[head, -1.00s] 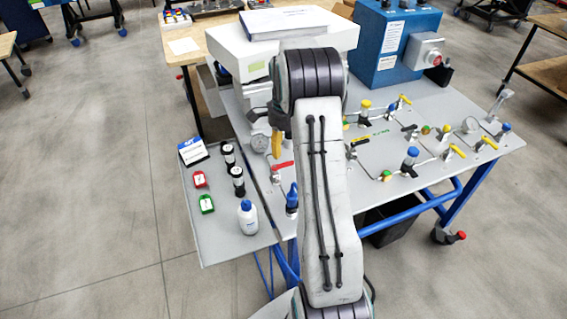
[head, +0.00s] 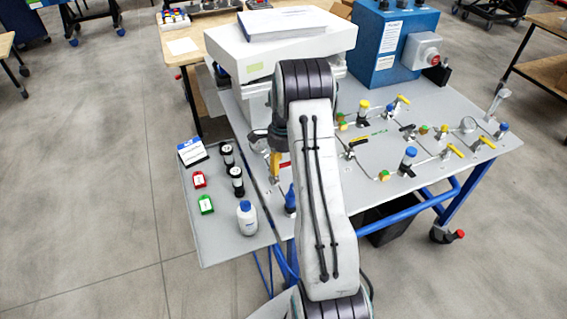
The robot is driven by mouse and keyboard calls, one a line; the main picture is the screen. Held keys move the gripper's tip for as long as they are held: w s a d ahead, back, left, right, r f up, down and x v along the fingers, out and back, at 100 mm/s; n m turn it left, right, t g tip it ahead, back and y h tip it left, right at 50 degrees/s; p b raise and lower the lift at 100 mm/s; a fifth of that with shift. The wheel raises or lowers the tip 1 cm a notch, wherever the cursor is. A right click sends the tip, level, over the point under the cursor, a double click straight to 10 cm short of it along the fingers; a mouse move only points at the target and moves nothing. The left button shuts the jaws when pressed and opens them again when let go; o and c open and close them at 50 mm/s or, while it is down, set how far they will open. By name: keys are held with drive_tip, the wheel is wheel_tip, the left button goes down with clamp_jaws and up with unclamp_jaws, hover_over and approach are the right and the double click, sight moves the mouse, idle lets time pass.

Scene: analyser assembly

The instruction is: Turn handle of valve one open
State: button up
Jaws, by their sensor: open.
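My gripper (head: 275,165) hangs below the end of my arm, over the left part of the grey panel (head: 455,110). Its yellow-orange finger is seen from the side. A valve with a red handle (head: 285,165) sits right beside the finger and is mostly hidden behind the gripper and arm. I cannot tell whether they touch. Several valves with yellow handles stand to the right, among them one at the back (head: 403,99) and one at the right (head: 457,150). A black handle (head: 407,130) also shows. No label for valve one is readable.
A white bottle with a blue cap (head: 247,218), two black-and-white cylinders and red and green blocks stand on the left shelf.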

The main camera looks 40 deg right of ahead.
clamp_jaws()
idle(0.6)
drive_tip(key=shift+s, duration=0.1)
